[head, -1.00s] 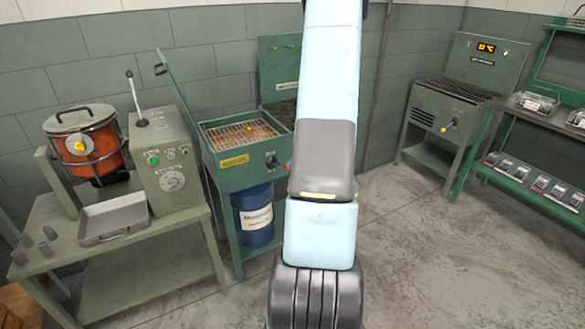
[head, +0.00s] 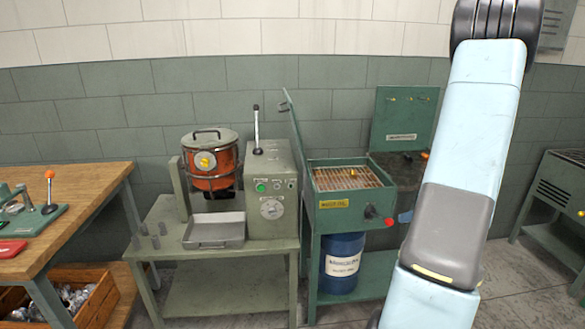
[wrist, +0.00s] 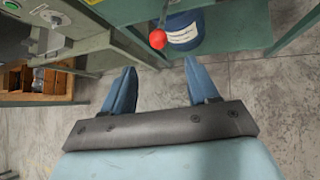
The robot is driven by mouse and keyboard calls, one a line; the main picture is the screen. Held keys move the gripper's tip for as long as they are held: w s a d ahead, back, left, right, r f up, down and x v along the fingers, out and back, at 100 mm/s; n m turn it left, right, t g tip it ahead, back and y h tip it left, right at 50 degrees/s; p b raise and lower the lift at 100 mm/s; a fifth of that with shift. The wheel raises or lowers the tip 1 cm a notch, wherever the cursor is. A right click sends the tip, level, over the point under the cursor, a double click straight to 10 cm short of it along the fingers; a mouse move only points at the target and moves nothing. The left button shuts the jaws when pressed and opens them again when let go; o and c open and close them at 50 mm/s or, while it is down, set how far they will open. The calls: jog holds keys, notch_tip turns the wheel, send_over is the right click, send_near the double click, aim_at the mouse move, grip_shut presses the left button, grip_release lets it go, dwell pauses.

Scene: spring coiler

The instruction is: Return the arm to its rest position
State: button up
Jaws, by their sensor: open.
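My arm (head: 465,145) rises along the right side of the head view, pale blue with dark grey joints. A red ball knob (wrist: 157,39) lies just beyond the gap between the fingertips.
A green bench (head: 230,282) carries an orange pot (head: 212,170), a lever box and a metal tray (head: 214,231). Right of it is a green stand with a wire rack (head: 348,178). A wooden table (head: 75,190) stands left, with a crate (head: 98,300) below. Floor shows at right.

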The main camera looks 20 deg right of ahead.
jog(key=a+r+n+g+y, duration=0.2)
jog(key=a+r+n, duration=0.7)
jog(key=a, duration=0.4)
jog(key=a+r+n+g+y, duration=0.2)
jog(key=a+r+n, duration=0.75)
jog(key=a, duration=0.35)
jog(key=s+a+r+n+h, duration=0.2)
jog(key=s+a+r+n, duration=0.2)
jog(key=s+n, duration=0.4)
jog(key=s+a+r+n+h, duration=0.3)
jog(key=s+a+r+n, duration=0.2)
jog(key=n, duration=0.6)
jog(key=s+a, duration=0.2)
jog(key=s, duration=0.1)
jog(key=shift+s+r+n, duration=0.15)
jog(key=shift+s+n, duration=0.2)
jog(key=shift+s, duration=0.05)
